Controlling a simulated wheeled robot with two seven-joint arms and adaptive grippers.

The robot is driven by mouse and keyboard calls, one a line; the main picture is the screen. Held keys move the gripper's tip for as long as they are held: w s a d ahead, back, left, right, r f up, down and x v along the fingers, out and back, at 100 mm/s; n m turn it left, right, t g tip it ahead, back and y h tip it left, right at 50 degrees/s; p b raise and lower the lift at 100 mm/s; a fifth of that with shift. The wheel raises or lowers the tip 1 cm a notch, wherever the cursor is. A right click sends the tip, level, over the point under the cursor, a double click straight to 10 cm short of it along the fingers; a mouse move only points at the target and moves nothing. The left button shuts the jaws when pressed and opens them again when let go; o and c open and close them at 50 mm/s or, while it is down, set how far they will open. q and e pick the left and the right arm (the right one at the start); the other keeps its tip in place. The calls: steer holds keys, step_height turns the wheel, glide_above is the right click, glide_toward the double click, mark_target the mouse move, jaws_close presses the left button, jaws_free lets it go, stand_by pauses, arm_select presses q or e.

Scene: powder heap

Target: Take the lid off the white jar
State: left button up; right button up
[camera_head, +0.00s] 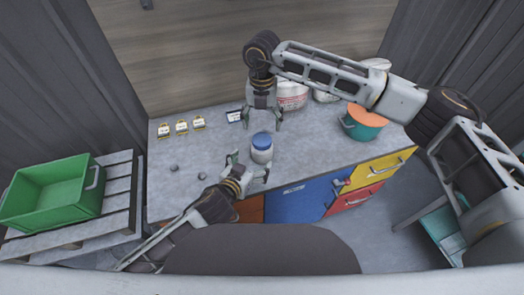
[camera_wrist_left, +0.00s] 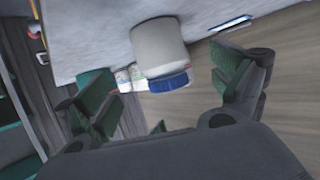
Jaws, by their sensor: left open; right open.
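The white jar (camera_head: 262,155) stands upright on the grey worktop with its blue lid (camera_head: 262,140) on. My left gripper (camera_head: 250,167) is open at the near side of the jar, its fingers spread toward the jar's lower part. In the left wrist view the white jar (camera_wrist_left: 158,45) and blue lid (camera_wrist_left: 168,82) lie ahead, between the open fingers in the picture. I cannot tell whether a finger touches the jar. My right gripper (camera_head: 262,120) points down, open and empty, at the back of the jar and apart from the lid.
A teal pot with an orange top (camera_head: 364,122) and a white-and-red tub (camera_head: 292,95) stand at the right and back. Several small labelled items (camera_head: 181,127) and dark lumps (camera_head: 174,168) lie on the left worktop (camera_head: 215,150). A green crate (camera_head: 55,195) sits farther left.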

mark_target(262, 149)
arm_select(q)
steer(key=shift+x, duration=4.9)
steer(key=shift+f, duration=0.1)
steer(key=shift+c, duration=0.3)
